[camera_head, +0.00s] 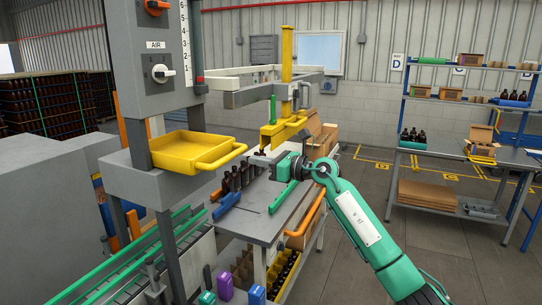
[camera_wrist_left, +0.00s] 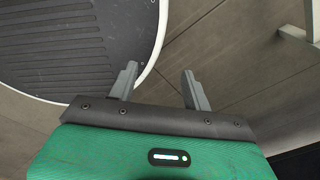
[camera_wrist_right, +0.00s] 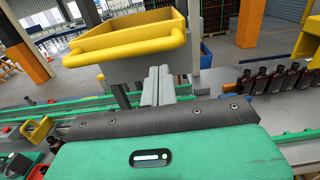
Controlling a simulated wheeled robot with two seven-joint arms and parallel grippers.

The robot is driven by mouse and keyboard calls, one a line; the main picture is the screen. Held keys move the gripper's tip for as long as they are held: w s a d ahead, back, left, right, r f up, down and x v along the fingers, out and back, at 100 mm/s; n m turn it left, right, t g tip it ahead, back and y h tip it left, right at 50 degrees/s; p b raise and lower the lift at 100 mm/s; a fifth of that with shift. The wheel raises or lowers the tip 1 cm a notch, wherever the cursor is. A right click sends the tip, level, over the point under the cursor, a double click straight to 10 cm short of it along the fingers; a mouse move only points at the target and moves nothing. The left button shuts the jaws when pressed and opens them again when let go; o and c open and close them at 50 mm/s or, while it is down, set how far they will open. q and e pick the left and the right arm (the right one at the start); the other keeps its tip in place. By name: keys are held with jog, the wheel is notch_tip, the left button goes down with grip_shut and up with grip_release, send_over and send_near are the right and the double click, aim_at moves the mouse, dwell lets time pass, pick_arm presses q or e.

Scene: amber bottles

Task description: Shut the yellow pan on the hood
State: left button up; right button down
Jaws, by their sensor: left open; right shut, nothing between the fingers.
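The yellow pan (camera_head: 187,148) is an open tray with a yellow bar handle (camera_head: 222,155), set on the grey hood (camera_head: 140,178) of the column machine at left. In the right wrist view the pan (camera_wrist_right: 150,32) and its handle stand just beyond my right gripper (camera_wrist_right: 158,72), whose fingers are shut together and empty. In the head view my right gripper (camera_head: 267,157) is to the right of the handle, apart from it. My left gripper (camera_wrist_left: 159,72) shows only in its wrist view, open and empty above the floor. The pan appears pulled out toward the front.
A grey table (camera_head: 250,222) with several amber bottles (camera_head: 232,181) stands under my right gripper. A yellow post (camera_head: 287,70) with an overhead frame rises behind it. A conveyor with green rails (camera_head: 150,250) runs below the hood. Floor at the right is clear before the workbench (camera_head: 465,152).

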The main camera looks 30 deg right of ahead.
aim_at(218, 154)
jog(key=p+x, duration=0.1)
jog(key=x, duration=0.1)
jog(key=p+x, duration=0.1)
jog(key=x, duration=0.2)
jog(key=shift+w+a+r+p, duration=0.15)
jog(key=shift+a+r+p, duration=0.1)
jog(key=shift+p, duration=0.15)
pick_arm(q)
jog(key=r, duration=0.1)
jog(key=w+r, duration=0.1)
jog(key=r, duration=0.2)
jog(key=shift+w+d+r+p, duration=0.1)
jog(key=shift+w+d+p, duration=0.2)
jog(key=shift+w+d, duration=0.05)
pick_arm(e)
jog(key=shift+w+a+f, duration=0.2)
jog(key=shift+w+a, duration=0.2)
jog(key=shift+w, duration=0.1)
jog(key=b+x, duration=0.3)
jog(key=x, duration=0.3)
jog(key=shift+w+a+f, duration=0.15)
jog(key=shift+w+a, duration=0.1)
jog(key=shift+w, duration=0.1)
pick_arm(q)
jog(key=f, duration=0.3)
jog(key=shift+w+a, duration=0.1)
jog(key=shift+w, duration=0.15)
pick_arm(e)
jog(key=shift+w+a, duration=0.25)
jog(key=shift+w, duration=0.05)
